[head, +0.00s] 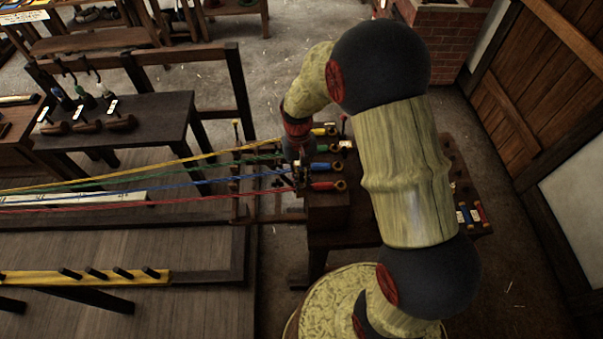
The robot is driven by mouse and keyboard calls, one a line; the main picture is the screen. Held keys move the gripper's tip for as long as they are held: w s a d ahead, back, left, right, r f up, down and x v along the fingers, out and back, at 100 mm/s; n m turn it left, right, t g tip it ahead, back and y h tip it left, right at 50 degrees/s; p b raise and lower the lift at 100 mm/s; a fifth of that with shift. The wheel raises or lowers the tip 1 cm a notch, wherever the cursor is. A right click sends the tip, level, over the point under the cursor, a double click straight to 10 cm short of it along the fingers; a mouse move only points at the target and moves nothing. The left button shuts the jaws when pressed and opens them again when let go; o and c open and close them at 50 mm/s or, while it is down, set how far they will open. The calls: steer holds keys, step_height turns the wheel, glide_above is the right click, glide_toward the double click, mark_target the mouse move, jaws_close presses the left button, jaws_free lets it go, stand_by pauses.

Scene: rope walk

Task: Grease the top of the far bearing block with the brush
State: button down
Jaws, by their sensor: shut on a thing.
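My gripper (299,174) is small and dark in the head view, pointing down at the left edge of the wooden bench, where the coloured ropes end. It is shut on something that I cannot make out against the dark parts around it. I cannot identify the brush. The far bearing block cannot be told apart for certain. A row of handles in yellow (324,132), green (328,148), blue (326,165) and red (328,186) lies just right of my gripper. My arm hides part of the bench behind them.
Yellow, green, blue and red ropes (160,188) stretch left from the bench. A dark side table (165,108) holds several tagged tools. A peg rail (50,277) stands at lower left. Small coloured spools (474,214) lie on the bench's right part. Floor is bare at right.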

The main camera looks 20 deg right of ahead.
mark_target(302, 176)
steer(key=shift+s+a+r, duration=0.1)
steer(key=shift+s+a, duration=0.05)
steer(key=shift+s, duration=0.25)
steer(key=shift+w, duration=0.1)
steer(key=shift+w+d, duration=0.3)
steer(key=shift+w, duration=0.6)
steer(key=shift+w+d, duration=0.25)
steer(key=shift+w, duration=0.75)
steer(key=shift+s+a, duration=0.3)
steer(key=shift+s, duration=0.7)
steer(key=shift+s+a, duration=0.3)
steer(key=shift+s, duration=0.65)
steer(key=shift+r+p, duration=2.15)
steer(key=shift+r, duration=0.85)
